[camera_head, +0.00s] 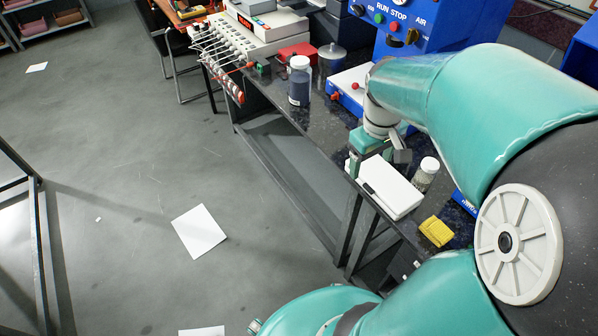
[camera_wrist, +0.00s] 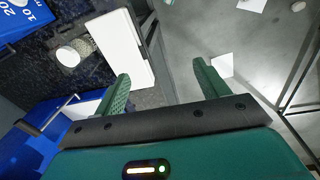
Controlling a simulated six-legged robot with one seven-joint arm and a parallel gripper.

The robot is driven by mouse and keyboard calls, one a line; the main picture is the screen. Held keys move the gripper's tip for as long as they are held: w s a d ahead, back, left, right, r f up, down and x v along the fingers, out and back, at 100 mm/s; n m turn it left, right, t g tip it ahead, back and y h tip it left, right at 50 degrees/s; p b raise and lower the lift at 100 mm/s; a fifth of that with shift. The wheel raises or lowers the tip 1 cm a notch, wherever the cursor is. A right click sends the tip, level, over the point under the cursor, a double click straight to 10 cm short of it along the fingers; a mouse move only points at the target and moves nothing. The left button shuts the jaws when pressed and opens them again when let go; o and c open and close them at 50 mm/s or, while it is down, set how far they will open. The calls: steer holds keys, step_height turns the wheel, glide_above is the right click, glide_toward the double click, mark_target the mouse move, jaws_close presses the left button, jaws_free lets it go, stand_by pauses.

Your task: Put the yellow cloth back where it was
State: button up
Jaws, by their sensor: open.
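The yellow cloth (camera_head: 436,231) lies folded on the dark bench top, near its front edge and close to my arm. It does not show in the wrist view. My gripper (camera_wrist: 160,72) is open, with its two green fingers spread and nothing between them. In the head view my gripper (camera_head: 366,148) is above the bench, beyond the white box and well apart from the cloth. Its fingertips are hard to make out there.
A white box (camera_head: 390,188) with a dark pen-like strip and a lidded jar (camera_head: 425,174) stand between cloth and gripper. A dark bottle (camera_head: 299,81) and blue RUN/STOP machine (camera_head: 400,30) are farther back. Paper sheets (camera_head: 198,231) lie on the open floor.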

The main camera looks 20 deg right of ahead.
steer(key=s+a+r+t, duration=0.1)
steer(key=a+r, duration=0.2)
steer(key=a, duration=0.3)
steer(key=s+a+r+t, duration=0.1)
steer(key=a+r+t, duration=0.1)
steer(key=a, duration=0.4)
steer(key=s+a+r+m+t, duration=0.1)
steer(key=a+r+t, duration=0.1)
steer(key=a, duration=0.5)
steer(key=shift+s+r+y, duration=0.2)
steer(key=shift+r+y, duration=0.2)
steer(key=shift+r, duration=0.5)
steer(key=shift+a, duration=0.1)
